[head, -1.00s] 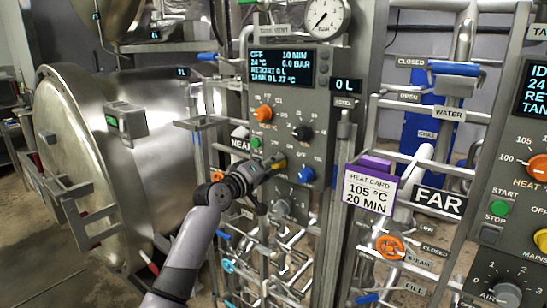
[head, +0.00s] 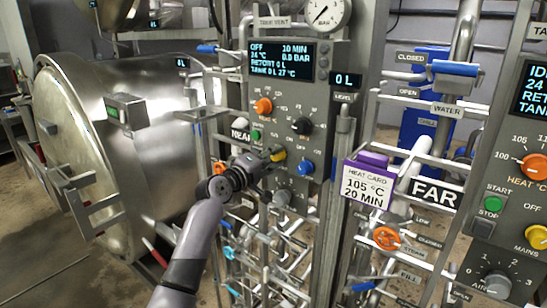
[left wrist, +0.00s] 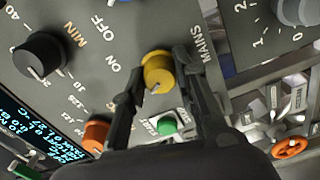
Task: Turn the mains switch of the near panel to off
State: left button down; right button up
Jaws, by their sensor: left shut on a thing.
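The mains switch is a round yellow knob (head: 278,155) on the grey near panel (head: 318,120). It also shows in the left wrist view (left wrist: 158,68), with MAINS printed on one side and ON and OFF on the other. My left gripper (head: 268,158) reaches it from the left. In the left wrist view its two dark fingers (left wrist: 160,82) are closed on the knob's sides. I cannot tell surely which word the knob points to. The near panel's display (head: 281,61) reads OFF, 10 MIN. My right gripper is out of view.
A green button (left wrist: 168,126) and an orange knob (left wrist: 97,132) sit close to the fingers. A blue knob (head: 305,167) is right of the switch. Pipes and valves crowd the area below. The heat card (head: 367,183) and far panel (head: 510,180) stand to the right.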

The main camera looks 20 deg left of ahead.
pick_arm(q)
jog(key=c, duration=1.3)
grip_release()
jog(key=shift+s+a, duration=0.1)
jog(key=v, duration=1.1)
jog(key=shift+s+a, duration=0.1)
jog(key=shift+s, duration=0.3)
